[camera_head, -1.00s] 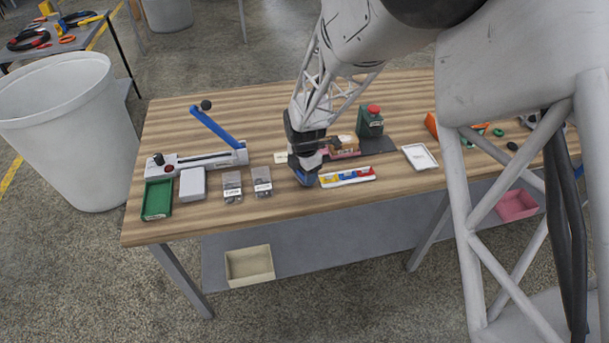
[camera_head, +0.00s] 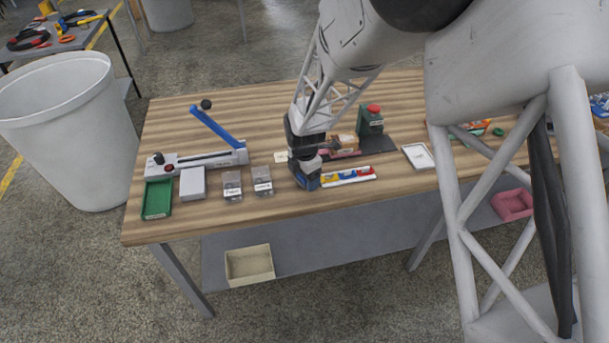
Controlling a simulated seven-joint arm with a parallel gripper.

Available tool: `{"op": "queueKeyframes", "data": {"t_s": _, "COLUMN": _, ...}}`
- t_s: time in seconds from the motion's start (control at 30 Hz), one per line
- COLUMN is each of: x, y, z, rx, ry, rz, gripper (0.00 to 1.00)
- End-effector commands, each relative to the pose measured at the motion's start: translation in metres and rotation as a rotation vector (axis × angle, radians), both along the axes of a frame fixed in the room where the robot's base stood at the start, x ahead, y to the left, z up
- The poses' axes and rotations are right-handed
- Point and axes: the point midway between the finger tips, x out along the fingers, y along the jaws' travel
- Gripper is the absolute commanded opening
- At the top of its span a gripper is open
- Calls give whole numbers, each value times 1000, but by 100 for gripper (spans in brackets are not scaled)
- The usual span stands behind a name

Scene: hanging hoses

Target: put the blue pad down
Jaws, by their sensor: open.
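My gripper (camera_head: 308,181) is open, low over the table to the left of a narrow white tray (camera_head: 349,182). Dark blue shows at its tip; I cannot tell whether this is the blue pad or part of the fingers. The tray carries small yellow, blue and red pieces. The blue piece (camera_head: 347,174) sits in the middle of the row. The wrist hides the surface behind the gripper, and I cannot see clearly between the fingers.
Two small labelled grey boxes (camera_head: 232,185) stand left of my gripper, beside a white box (camera_head: 193,183) and a green tray (camera_head: 157,199). A blue-handled lever tool (camera_head: 218,128) lies behind them. The front table strip is clear.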

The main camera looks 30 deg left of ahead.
Motion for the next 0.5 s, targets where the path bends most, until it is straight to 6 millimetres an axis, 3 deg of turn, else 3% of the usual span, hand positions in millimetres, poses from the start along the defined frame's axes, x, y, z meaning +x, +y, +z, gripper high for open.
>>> {"op": "queueKeyframes", "data": {"t_s": 0.27, "x": 0, "y": 0, "z": 7, "rx": 1, "ry": 0, "rz": 0, "gripper": 78}}
{"op": "queueKeyframes", "data": {"t_s": 0.5, "x": 1, "y": 1, "z": 32, "rx": 2, "ry": -2, "rz": 0, "gripper": 78}}
